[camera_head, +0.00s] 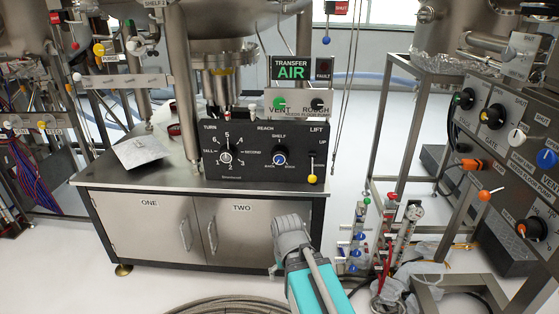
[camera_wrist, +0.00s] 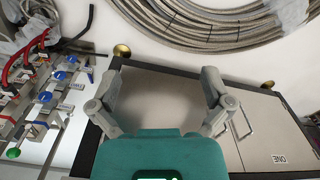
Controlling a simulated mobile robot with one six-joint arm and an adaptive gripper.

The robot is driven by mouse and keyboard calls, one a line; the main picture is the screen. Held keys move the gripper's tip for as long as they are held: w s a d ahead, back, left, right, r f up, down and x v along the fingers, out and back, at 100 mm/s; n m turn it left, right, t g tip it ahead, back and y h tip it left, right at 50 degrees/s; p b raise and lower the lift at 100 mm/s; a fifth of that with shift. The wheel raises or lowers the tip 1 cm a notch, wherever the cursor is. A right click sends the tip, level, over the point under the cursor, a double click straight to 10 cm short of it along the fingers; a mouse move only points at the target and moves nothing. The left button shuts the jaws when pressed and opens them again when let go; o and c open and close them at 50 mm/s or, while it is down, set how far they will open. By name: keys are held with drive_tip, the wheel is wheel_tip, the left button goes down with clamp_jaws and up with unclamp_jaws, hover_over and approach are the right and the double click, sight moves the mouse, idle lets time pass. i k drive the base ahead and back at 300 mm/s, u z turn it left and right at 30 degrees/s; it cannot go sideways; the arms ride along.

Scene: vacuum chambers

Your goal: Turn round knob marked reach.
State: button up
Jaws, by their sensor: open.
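The round knob marked REACH (camera_head: 280,158) is on the black control panel (camera_head: 245,172) in the head view. It is black with a blue centre, and the words SHELF and REACH are above it. A similar knob marked TURN (camera_head: 226,158), with numbers around it, is to its left. My gripper (camera_head: 290,228) is below the panel, in front of the cabinet and apart from the knob. In the wrist view my gripper (camera_wrist: 164,72) has its fingers spread with nothing between them. The REACH knob does not show in the wrist view.
A yellow-tipped LIFT lever (camera_head: 312,178) is right of the knob. The panel stands on a metal cabinet (camera_head: 145,225). Coloured valves (camera_head: 357,240) and a framed panel (camera_head: 510,130) stand to the right. Coiled hose (camera_head: 225,305) lies on the floor.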

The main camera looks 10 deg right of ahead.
sight(280, 154)
drive_tip(key=u, duration=0.5)
drive_tip(key=k, duration=0.9)
drive_tip(key=z, duration=0.55)
drive_tip(key=i, duration=0.55)
drive_tip(key=u, duration=0.05)
